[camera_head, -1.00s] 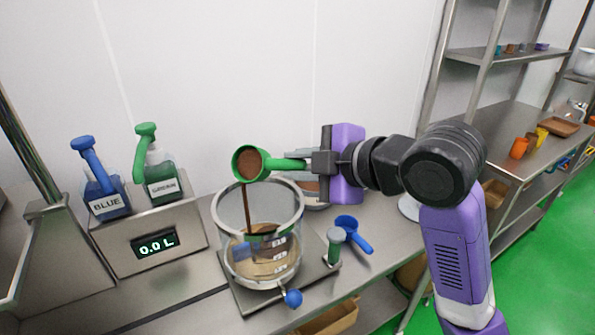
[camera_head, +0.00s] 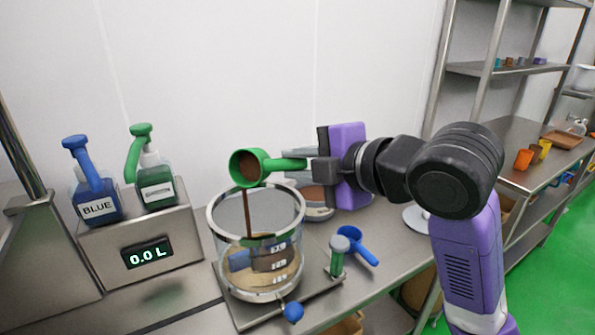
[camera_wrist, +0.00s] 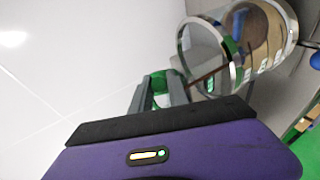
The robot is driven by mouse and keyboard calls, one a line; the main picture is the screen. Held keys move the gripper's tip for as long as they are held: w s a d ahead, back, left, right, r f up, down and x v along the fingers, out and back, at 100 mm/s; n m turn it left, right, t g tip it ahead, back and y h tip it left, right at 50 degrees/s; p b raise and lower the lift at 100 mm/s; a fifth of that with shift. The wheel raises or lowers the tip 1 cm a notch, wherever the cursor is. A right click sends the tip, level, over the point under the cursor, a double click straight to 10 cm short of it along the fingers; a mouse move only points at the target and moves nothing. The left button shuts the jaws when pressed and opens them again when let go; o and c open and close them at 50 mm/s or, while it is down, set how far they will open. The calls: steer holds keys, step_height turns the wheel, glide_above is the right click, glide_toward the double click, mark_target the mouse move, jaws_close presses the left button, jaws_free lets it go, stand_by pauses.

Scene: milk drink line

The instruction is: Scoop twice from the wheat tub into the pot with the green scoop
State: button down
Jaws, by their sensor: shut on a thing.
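My gripper (camera_head: 313,165) is shut on the handle of the green scoop (camera_head: 262,164). The scoop is tilted above the clear pot (camera_head: 258,215) with its metal rim. A thin brown stream runs from the scoop down into the pot, and brown powder still shows in the scoop. The pot holds tan and brown contents. In the wrist view, the gripper fingers (camera_wrist: 160,97) close on the green scoop (camera_wrist: 163,79), and the pot (camera_wrist: 215,55) lies beyond to the right. A tub with brown contents (camera_head: 318,203) stands behind the pot, partly hidden; I cannot tell whether it is the wheat tub.
A blue pump bottle (camera_head: 95,195) and a green one (camera_head: 154,182) stand on a dispenser (camera_head: 147,252) reading 0.0 L at left. A blue scoop (camera_head: 355,243) lies right of the pot beside a green-handled tool (camera_head: 338,257). Metal shelves (camera_head: 510,67) stand at right.

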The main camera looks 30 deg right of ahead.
steer(key=shift+a+f+n+t+b, duration=0.1)
steer(key=shift+n+t+b, duration=0.3)
steer(key=shift+n+b, duration=1.15)
steer(key=shift+f+n+t+b, duration=0.1)
steer(key=shift+n+t+b, duration=0.55)
steer(key=shift+b, duration=1.6)
steer(key=shift+r+n+b, duration=0.15)
steer(key=shift+n+b, duration=0.65)
steer(key=shift+n, duration=0.1)
